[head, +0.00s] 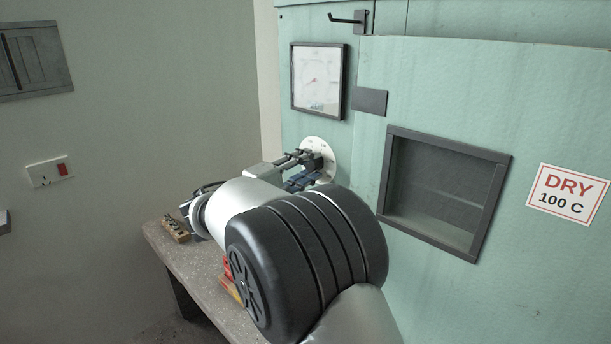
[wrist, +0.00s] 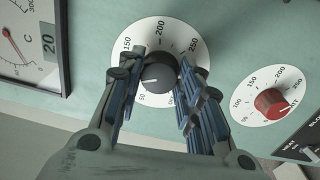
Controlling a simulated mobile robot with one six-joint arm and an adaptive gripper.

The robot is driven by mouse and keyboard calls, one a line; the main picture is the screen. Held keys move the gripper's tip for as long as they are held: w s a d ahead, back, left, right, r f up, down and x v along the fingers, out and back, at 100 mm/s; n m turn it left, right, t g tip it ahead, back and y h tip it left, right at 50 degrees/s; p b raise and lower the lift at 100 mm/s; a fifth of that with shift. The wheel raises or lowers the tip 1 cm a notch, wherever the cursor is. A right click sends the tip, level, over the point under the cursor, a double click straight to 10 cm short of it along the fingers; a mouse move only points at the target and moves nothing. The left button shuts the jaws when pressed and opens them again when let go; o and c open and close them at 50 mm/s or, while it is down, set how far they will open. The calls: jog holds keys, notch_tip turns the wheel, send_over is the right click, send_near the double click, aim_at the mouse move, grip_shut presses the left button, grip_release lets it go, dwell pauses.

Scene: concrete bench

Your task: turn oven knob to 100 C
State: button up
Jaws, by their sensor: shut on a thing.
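The dark grey oven knob (wrist: 158,76) sits at the centre of a round white dial plate (wrist: 183,27) in the wrist view, marked with numbers including 150, 200 and 250. A small light mark shows on the knob's lower part; its exact reading is unclear. My gripper (wrist: 158,70) has one finger on each side of the knob and is shut on it. The fingers hide the dial's left and lower right parts. In the head view my gripper (head: 308,170) reaches the white dial plate (head: 326,152) on the green oven front, and the knob is hidden.
A red knob (wrist: 271,101) on a smaller dial is right of my gripper. A square gauge (head: 317,80) hangs above the dial. A window (head: 392,175) and a "DRY 100 C" sign (head: 568,194) are to the right. A bench (head: 160,243) holding small items stands below.

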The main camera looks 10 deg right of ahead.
dwell(0.4)
jog(key=o, duration=1.1)
jog(key=shift+c, duration=0.2)
jog(key=v, duration=1.2)
